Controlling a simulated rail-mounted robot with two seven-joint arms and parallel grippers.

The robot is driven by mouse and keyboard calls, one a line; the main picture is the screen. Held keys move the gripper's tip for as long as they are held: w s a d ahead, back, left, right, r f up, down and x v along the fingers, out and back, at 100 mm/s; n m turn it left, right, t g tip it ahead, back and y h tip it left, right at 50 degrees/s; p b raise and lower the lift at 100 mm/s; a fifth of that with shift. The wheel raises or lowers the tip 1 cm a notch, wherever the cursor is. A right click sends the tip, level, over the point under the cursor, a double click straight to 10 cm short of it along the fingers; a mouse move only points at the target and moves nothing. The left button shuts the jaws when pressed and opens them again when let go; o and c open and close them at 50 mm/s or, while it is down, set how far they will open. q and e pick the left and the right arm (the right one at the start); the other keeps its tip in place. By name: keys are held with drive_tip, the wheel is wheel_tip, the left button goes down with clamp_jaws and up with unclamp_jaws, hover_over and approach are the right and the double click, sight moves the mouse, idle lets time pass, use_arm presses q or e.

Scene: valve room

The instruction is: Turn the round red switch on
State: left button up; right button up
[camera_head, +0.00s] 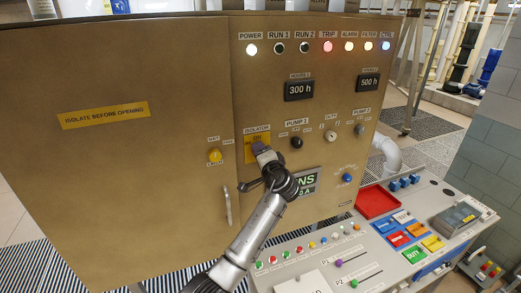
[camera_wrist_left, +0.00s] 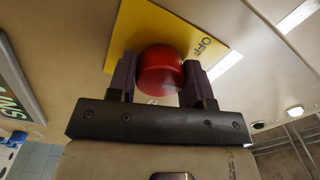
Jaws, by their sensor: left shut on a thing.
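The round red switch (camera_wrist_left: 160,72) sits on a yellow plate (camera_wrist_left: 190,30) with the word OFF, in the left wrist view. My left gripper (camera_wrist_left: 163,82) has a finger on each side of the switch and is shut on it. In the head view my left gripper (camera_head: 262,150) is at the ISOLATOR plate (camera_head: 250,137) on the brown cabinet and hides the switch. The word ON shows at the top of that plate. My right gripper is in neither view.
A sloped console (camera_head: 330,262) with buttons, sliders and a red tray (camera_head: 377,202) stands below right.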

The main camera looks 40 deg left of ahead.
use_arm(q)
drive_tip(key=shift+r+m+p, duration=0.1)
drive_tip(key=shift+m+p, duration=0.25)
drive_tip(key=shift+m, duration=0.55)
drive_tip(key=o, duration=0.9)
drive_tip(key=shift+o, duration=0.2)
drive_tip(key=b+v, duration=0.4)
drive_tip(key=v, duration=1)
